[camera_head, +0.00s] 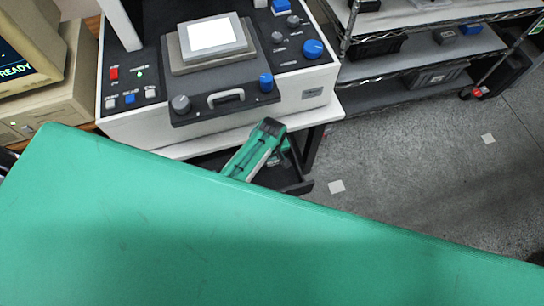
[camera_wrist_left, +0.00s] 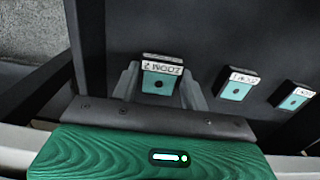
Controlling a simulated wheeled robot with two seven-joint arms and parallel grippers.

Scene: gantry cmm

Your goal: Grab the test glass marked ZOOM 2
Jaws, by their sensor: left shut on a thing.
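The test glass marked ZOOM 2 (camera_wrist_left: 160,80) is a small teal plate with a dark top edge and a white label, which reads upside down in the left wrist view. My left gripper (camera_wrist_left: 159,92) has one grey finger on each side of it and is shut on it. The glass is still over the dark drawer floor; I cannot tell whether it touches it. In the head view the green and black wrist of my left arm (camera_head: 254,150) shows at the drawer, and its fingertips and the glass are hidden. My right gripper is not in view.
A glass marked ZOOM 1 (camera_wrist_left: 238,84) and another teal glass (camera_wrist_left: 293,97) stand to the right in the dark drawer (camera_head: 293,183). Above it is the white measuring machine (camera_head: 315,94). A wire shelf (camera_head: 430,50) stands at the right beside open floor (camera_head: 430,160).

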